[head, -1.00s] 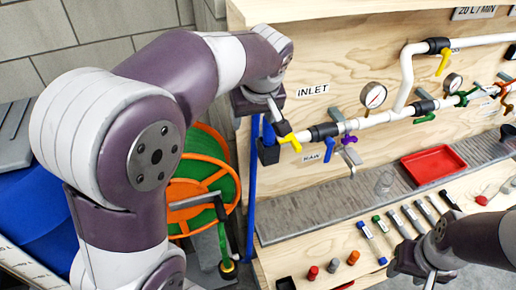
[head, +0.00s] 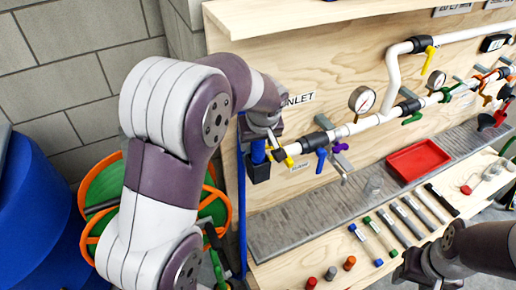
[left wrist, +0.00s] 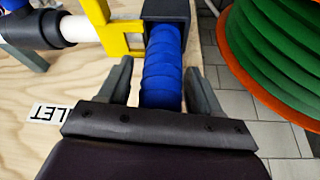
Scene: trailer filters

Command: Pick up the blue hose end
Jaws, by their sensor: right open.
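The blue hose end (head: 258,151) stands upright in a black holder (head: 259,173) at the left edge of the wooden panel. In the left wrist view the ribbed blue hose end (left wrist: 162,66) lies between the two fingers of my left gripper (left wrist: 160,88), with a narrow gap on each side. My left gripper (head: 273,140) is open and partly hides the hose end in the head view. My right gripper (head: 430,270) is open and empty at the lower right, in front of the bench.
A yellow fitting (left wrist: 118,38) sits close beside the hose end, by the white inlet pipe (head: 340,132). A hose reel (head: 100,190) with an orange rim stands at left.

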